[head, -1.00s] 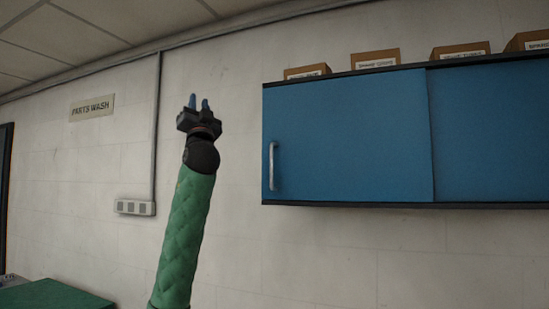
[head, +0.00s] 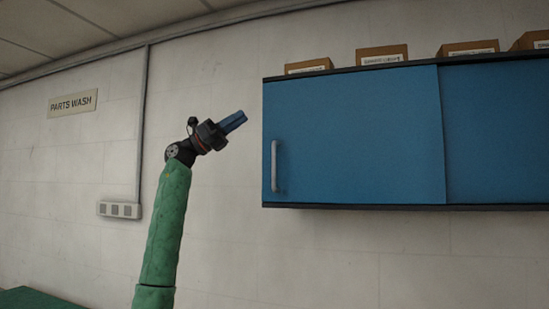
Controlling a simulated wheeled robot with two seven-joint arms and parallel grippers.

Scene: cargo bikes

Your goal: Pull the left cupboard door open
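The left cupboard door (head: 360,135) is a flat blue panel on a wall cupboard. It stands shut, with its right edge overlapping the right blue door (head: 500,130). A pale vertical bar handle (head: 274,166) is near the door's left edge. My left gripper (head: 234,121) is in front of the wall, left of the cupboard and higher than the handle in the picture. Its blue fingers point right and slightly up. They overlap from this side, so any gap between them is hidden. It is apart from the handle and holds nothing visible. My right gripper is out of view.
Several labelled cardboard boxes (head: 382,56) stand on the cupboard top. A conduit (head: 142,130) runs down the wall to a socket box (head: 119,209). A "PARTS WASH" sign (head: 73,103) hangs at left. The wall below the cupboard is clear.

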